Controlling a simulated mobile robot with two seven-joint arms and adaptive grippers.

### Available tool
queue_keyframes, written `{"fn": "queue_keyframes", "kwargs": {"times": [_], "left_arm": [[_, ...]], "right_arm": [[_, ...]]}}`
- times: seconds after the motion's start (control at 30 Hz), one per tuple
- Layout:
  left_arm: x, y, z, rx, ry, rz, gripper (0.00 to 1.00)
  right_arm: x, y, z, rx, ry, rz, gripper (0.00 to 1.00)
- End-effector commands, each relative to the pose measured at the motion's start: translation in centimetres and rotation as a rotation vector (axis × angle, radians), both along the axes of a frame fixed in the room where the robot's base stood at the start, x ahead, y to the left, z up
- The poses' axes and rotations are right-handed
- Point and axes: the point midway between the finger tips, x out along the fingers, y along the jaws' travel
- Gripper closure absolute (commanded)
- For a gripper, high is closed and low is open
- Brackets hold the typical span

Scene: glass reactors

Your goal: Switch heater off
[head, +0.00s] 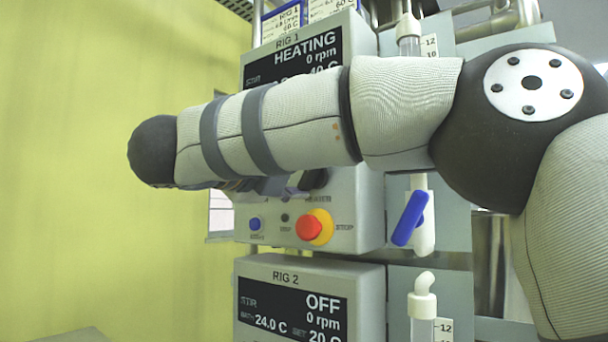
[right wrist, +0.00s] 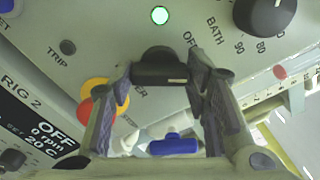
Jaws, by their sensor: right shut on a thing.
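The RIG 1 control box (head: 367,214) carries a display (head: 300,55) reading HEATING and 0 rpm. The black heater switch knob (right wrist: 160,66) sits on its panel, beside a partly covered HEATER label and an OFF mark. My right gripper (right wrist: 160,82) is shut on this knob, one finger on each side. In the head view my right gripper (head: 275,186) shows only in part below my forearm, which hides much of the panel. A lit green lamp (right wrist: 160,15) is near the knob in the wrist view. My left gripper is not in view.
A red stop button (head: 309,228) on a yellow collar and a blue button (head: 255,223) sit below the gripper. A blue-handled valve (head: 409,218) is right of the box. The RIG 2 box (head: 368,290), reading OFF, is underneath. A bath dial (right wrist: 264,14) is close by.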

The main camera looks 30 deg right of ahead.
Motion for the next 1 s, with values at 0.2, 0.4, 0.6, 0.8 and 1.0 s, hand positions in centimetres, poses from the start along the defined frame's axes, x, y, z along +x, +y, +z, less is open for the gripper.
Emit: {"fn": "queue_keyframes", "kwargs": {"times": [0.2,0.4,0.6,0.8,1.0], "left_arm": [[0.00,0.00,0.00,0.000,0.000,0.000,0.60],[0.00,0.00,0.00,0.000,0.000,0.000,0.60],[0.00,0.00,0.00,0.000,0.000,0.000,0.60],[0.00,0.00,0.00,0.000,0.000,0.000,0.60],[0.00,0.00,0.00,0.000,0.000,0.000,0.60]], "right_arm": [[-0.01,-0.03,0.00,-0.076,0.182,-0.001,0.85],[-0.02,-0.03,-0.01,-0.137,0.330,-0.001,0.85],[-0.02,-0.03,0.01,-0.183,0.443,-0.001,0.85],[-0.02,-0.03,0.01,-0.212,0.514,-0.001,0.85],[-0.03,-0.03,0.00,-0.226,0.546,-0.001,0.85]]}}
